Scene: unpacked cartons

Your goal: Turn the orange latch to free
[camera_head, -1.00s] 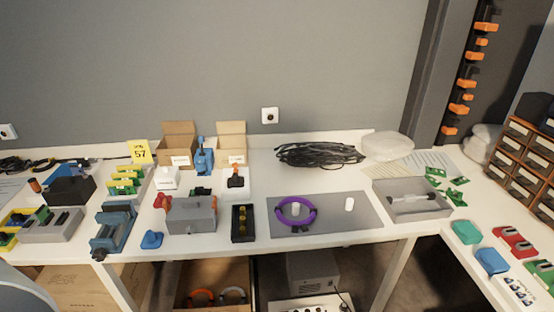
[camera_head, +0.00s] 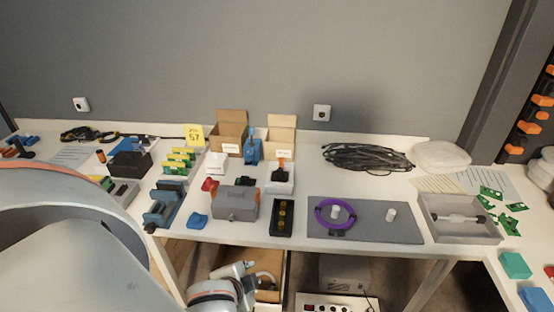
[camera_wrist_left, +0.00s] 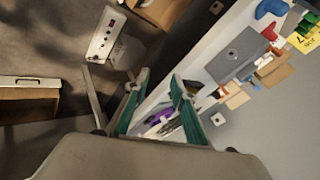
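A small orange-topped part (camera_head: 281,155) with a dark base stands on a white block on the table; I cannot tell whether this is the latch. A grey box (camera_head: 235,204) stands in front of it to the left, with a red part (camera_head: 210,185) at its left end. The grey box also shows in the left wrist view (camera_wrist_left: 235,55). My left gripper (camera_wrist_left: 160,75) is open, its two teal fingers apart with nothing between them, away from the box. In the head view my left arm hides the lower left; its fingers do not show.
The table's front edge runs below the grey box. Beside the box are a blue piece (camera_head: 197,221), a blue vise (camera_head: 161,209) and a black tray (camera_head: 282,232). A purple ring (camera_head: 334,227) lies on a grey mat (camera_head: 375,232). Cartons (camera_head: 229,138) stand behind.

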